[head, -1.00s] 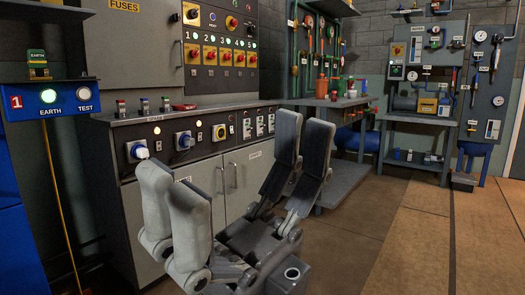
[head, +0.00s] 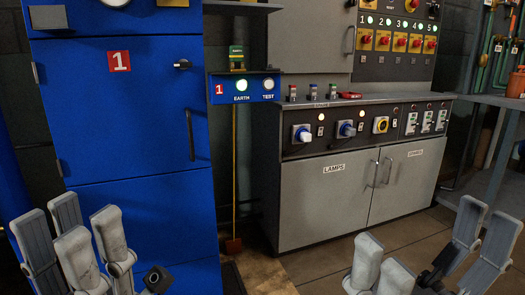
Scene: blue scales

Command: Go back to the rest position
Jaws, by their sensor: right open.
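My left gripper (head: 70,225) is at the lower left, in front of the blue cabinet. Its grey fingers stand apart, seen at an angle, with nothing visible between them. My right gripper (head: 432,245) is at the lower right, in front of the grey bench cupboards and floor. Its light and dark fingers are spread wide and hold nothing. Both grippers point upward in the picture, and the arms behind them are mostly out of frame.
A blue cabinet (head: 150,120) marked 1 stands at left. A brown pole (head: 234,170) hangs below the EARTH/TEST box (head: 244,88). A grey bench (head: 335,190) with knobs and cupboard doors stands centre right. A worktable (head: 490,100) is at right. Some floor (head: 320,262) is clear in front.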

